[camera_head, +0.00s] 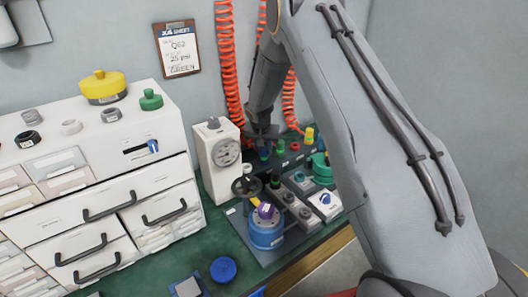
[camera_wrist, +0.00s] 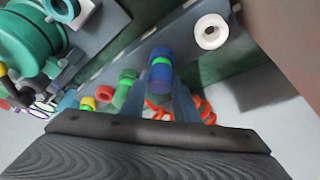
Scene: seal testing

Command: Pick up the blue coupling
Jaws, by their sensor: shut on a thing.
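The blue coupling (camera_head: 264,153) is at the back of the green bench, below my gripper (camera_head: 263,138). In the wrist view the blue coupling (camera_wrist: 161,76), which has a green band, stands between the two fingers of my gripper (camera_wrist: 160,95). The fingers are shut on it. Its lower end is partly hidden, so I cannot tell whether it is clear of the rack.
A green coupling (camera_wrist: 127,88) stands close beside it, with a red one (camera_wrist: 104,93) further left. A yellow coupling (camera_head: 309,134) stands to the right. A white gauge box (camera_head: 218,165) is just left, and a blue pot (camera_head: 266,229) is in front.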

